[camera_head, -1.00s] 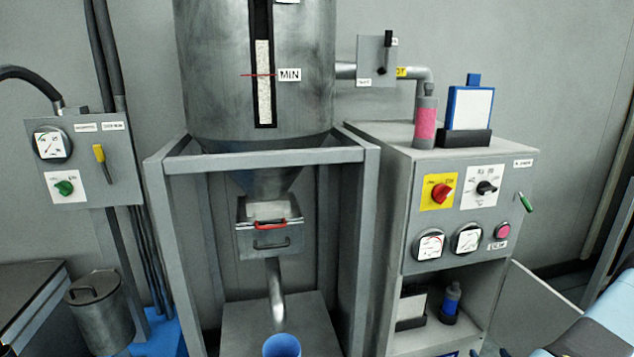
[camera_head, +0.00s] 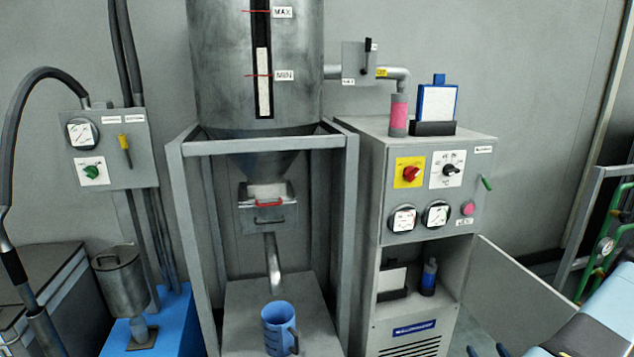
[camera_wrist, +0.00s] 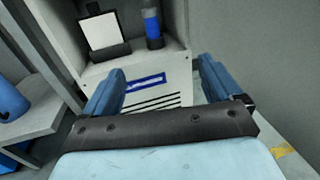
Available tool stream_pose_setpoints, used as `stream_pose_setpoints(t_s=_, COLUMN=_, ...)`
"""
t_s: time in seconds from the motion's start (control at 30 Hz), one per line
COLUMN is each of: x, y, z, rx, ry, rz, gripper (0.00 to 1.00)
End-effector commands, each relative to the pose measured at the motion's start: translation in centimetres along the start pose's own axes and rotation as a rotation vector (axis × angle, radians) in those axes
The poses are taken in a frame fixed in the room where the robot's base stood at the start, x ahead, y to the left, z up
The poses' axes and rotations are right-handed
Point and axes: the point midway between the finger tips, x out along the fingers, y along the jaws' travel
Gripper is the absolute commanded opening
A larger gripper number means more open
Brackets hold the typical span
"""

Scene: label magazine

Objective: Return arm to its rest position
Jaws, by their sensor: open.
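My gripper (camera_head: 488,350) shows at the bottom right edge of the head view, at the end of my pale blue arm. In the wrist view my gripper (camera_wrist: 160,82) has its two blue fingers spread wide apart with nothing between them. It faces the lower front of the grey control cabinet (camera_head: 350,250), whose blue label and dark vent slots show beyond the fingers. The cabinet's open shelf in the wrist view holds a white card in a dark holder (camera_wrist: 103,33) and a blue bottle (camera_wrist: 152,25).
A blue mug (camera_head: 278,325) stands under the hopper spout (camera_head: 272,265) on the grey stand. An open cabinet door (camera_head: 530,290) reaches out near my arm. A metal canister (camera_head: 120,280) is at left. A green-piped frame (camera_head: 605,240) stands at far right.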

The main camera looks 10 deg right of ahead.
Motion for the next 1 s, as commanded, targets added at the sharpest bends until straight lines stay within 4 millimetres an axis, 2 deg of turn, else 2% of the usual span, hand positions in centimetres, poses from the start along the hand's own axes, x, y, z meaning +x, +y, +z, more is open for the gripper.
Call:
stream_pose_setpoints(t_s=0.37, x=3.1, y=2.5, z=5.3, rx=-0.06, ry=-0.038, rz=0.183, gripper=0.92)
stream_pose_setpoints(t_s=0.53, x=4.9, y=4.7, z=8.9, rx=-0.107, ry=-0.06, rz=0.314, gripper=0.92)
stream_pose_setpoints(t_s=0.8, x=7.3, y=10.8, z=17.0, rx=-0.233, ry=-0.098, rz=0.618, gripper=0.92)
stream_pose_setpoints(t_s=1.0, x=7.6, y=15.6, z=22.4, rx=-0.345, ry=-0.116, rz=0.84, gripper=0.92)
